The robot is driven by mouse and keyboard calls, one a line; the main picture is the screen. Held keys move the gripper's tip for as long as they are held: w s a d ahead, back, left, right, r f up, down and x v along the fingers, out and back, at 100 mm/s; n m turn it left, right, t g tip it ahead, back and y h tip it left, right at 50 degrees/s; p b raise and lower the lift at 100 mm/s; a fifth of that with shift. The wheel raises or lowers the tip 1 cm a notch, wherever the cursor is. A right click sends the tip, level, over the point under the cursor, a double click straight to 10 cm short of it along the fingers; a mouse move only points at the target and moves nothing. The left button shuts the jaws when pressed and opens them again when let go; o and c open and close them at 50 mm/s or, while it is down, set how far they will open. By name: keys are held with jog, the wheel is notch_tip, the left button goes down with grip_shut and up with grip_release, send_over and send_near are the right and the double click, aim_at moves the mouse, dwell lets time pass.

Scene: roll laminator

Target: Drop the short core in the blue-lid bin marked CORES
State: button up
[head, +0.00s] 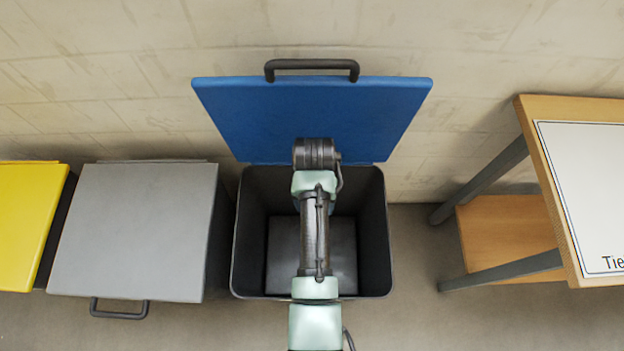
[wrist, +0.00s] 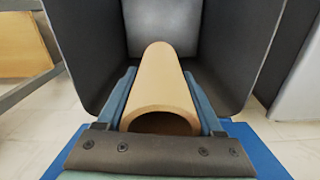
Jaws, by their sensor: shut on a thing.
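The blue-lid bin (head: 372,225) stands in the middle of the head view with its blue lid (head: 300,110) swung up and back toward the wall. Its inside is dark grey and the visible floor looks empty. My arm reaches over the bin's opening and hides my gripper in the head view. In the wrist view my gripper (wrist: 165,105) is shut on the short core (wrist: 158,85), a brown cardboard tube with its hollow end toward the camera. The core points into the open bin (wrist: 235,45), between its walls. No CORES marking is readable.
A bin with a grey lid (head: 135,230), closed, stands to the left, with a yellow-lid bin (head: 25,220) beyond it. A wooden table (head: 545,170) with a white sheet (head: 590,190) and a lower shelf stands to the right. The wall is close behind.

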jog(key=s+r+m+p, duration=0.1)
jog(key=s+r+p, duration=0.1)
jog(key=r+p, duration=0.6)
jog(key=s+r+p, duration=0.3)
jog(key=r+p, duration=0.3)
jog(key=p, duration=0.5)
notch_tip(320, 180, down, 7)
jog(key=b, duration=0.7)
jog(key=shift+a+f+b, duration=0.15)
jog(key=shift+a+b, duration=0.1)
jog(key=shift+b, duration=0.05)
jog(key=o, duration=1.5)
notch_tip(320, 180, up, 13)
jog(key=shift+p, duration=0.55)
